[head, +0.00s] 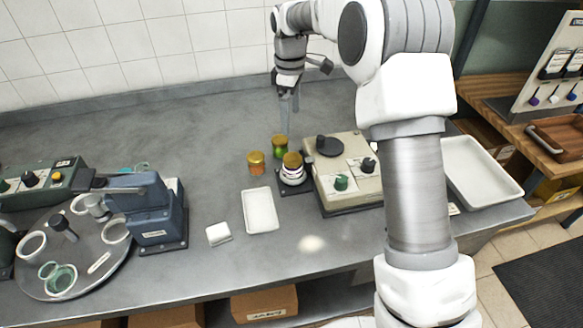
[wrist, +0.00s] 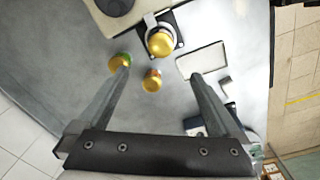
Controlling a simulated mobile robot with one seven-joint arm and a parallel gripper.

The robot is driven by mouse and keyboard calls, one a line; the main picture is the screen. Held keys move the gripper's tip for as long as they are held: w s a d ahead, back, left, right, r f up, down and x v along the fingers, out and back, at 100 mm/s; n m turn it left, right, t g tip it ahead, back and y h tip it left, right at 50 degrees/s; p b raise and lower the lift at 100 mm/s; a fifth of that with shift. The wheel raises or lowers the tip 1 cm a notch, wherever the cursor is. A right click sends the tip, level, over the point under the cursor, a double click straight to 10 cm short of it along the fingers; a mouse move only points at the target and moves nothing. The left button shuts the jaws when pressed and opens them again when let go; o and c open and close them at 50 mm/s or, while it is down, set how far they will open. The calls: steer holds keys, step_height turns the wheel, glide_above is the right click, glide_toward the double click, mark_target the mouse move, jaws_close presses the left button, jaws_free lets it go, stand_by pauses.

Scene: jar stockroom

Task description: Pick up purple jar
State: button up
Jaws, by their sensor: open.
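A gold-lidded jar (head: 292,161) sits in a white ring-shaped holder on a dark plate; a thin dark, purplish strip of its body shows under the lid. It also shows from above in the wrist view (wrist: 160,43). A green jar (head: 280,147) and an orange jar (head: 257,163), both gold-lidded, stand beside it on the counter. In the wrist view the green jar (wrist: 119,61) is by the left fingertip and the orange jar (wrist: 152,80) shows between the fingers. My gripper (head: 289,108) is open and empty, pointing down above and behind the jars.
A beige machine (head: 345,150) with knobs adjoins the holder on the right. A white tray (head: 260,210) and small white block (head: 219,234) lie in front. A blue press and round turntable (head: 100,275) stand left. The grey counter (head: 205,155) is clear left of the jars.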

glide_above(293, 157)
steer(key=f, duration=1)
steer(key=shift+s+a+f, duration=0.1)
steer(key=shift+a+f, duration=0.1)
steer(key=shift+f, duration=0.1)
steer(key=shift+d+f+p, duration=0.15)
steer(key=shift+f+p, duration=0.6)
steer(key=shift+f, duration=2)
steer(key=shift+c, duration=0.2)
jaws_close()
steer(key=shift+r, duration=0.15)
